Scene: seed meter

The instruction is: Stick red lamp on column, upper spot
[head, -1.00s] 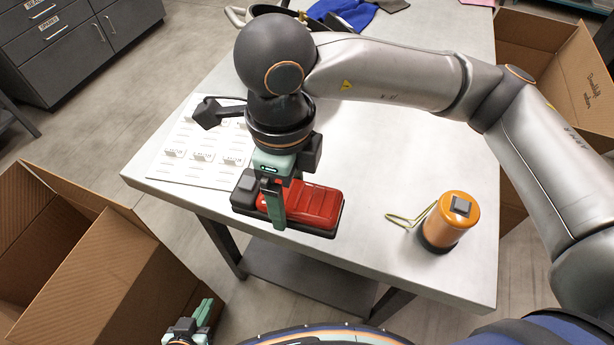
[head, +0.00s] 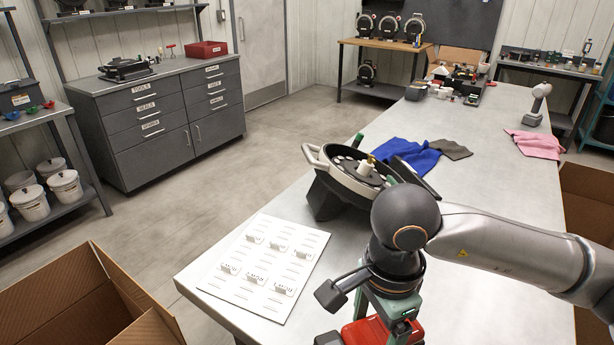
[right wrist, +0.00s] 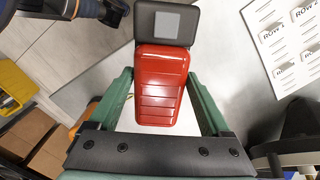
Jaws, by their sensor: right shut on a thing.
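The red lamp (head: 366,331) has a ribbed red lens and a dark base, and is cut off by the bottom edge of the head view. In the right wrist view the lamp (right wrist: 160,88) lies between the fingers, its dark end with a grey square pad (right wrist: 167,22) pointing away. My right gripper (head: 397,325) is shut on the lamp, with a green finger on each side of it in the wrist view. How high the lamp is above the table is unclear. I cannot make out the column or its upper spot. My left gripper is out of view.
The grey table (head: 470,190) carries a white label board (head: 265,268), a round black seed meter (head: 365,172), and blue (head: 408,153) and pink (head: 537,144) cloths. An open cardboard box (head: 75,305) stands at the left. Drawer cabinets (head: 160,115) stand behind, with free floor between.

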